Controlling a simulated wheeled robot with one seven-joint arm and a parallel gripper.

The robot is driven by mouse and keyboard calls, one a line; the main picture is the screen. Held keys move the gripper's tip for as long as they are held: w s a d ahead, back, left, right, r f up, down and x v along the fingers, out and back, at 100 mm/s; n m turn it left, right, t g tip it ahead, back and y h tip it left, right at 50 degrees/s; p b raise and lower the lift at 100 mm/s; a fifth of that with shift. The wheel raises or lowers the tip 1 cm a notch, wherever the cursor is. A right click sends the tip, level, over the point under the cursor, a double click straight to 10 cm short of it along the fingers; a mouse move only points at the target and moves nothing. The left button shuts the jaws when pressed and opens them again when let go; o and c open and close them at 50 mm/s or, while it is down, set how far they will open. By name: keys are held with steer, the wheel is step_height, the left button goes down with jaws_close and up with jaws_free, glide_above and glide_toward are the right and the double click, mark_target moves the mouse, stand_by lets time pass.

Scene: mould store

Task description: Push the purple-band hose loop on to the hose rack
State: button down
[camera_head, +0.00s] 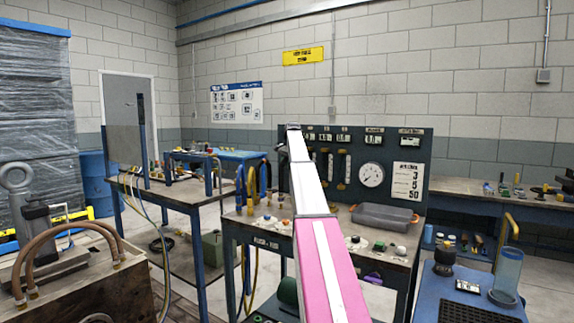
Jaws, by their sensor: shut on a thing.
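My arm reaches from the bottom edge up the middle, with a pink link and white links, and ends at a dark joint in front of the gauge panel. My gripper cannot be made out; the arm hides what lies behind it. I cannot pick out a hose loop with a purple band. Hose loops (240,188) with yellow ends stand upright at the left of the middle bench, blue and dark. No hose rack can be told for sure. A small purple piece (373,278) shows at the bench's front, right of my arm.
The middle bench (262,233) carries a gauge panel (412,147), a grey tray (385,218) and several small coloured fittings. A block with brown hoses (62,232) stands at left. A blue cart (440,285) with a clear cylinder (507,275) stands at right. Open floor shows between the benches.

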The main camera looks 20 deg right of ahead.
steer(key=shift+f, duration=1.25)
stand_by(1.8)
steer(key=shift+s+f, duration=0.1)
steer(key=shift+f, duration=0.05)
steer(key=c, duration=0.8)
jaws_free()
step_height(320, 180, up, 11)
steer(key=s+d, duration=0.1)
steer(key=shift+s+d+f, duration=0.15)
steer(key=shift+s, duration=0.15)
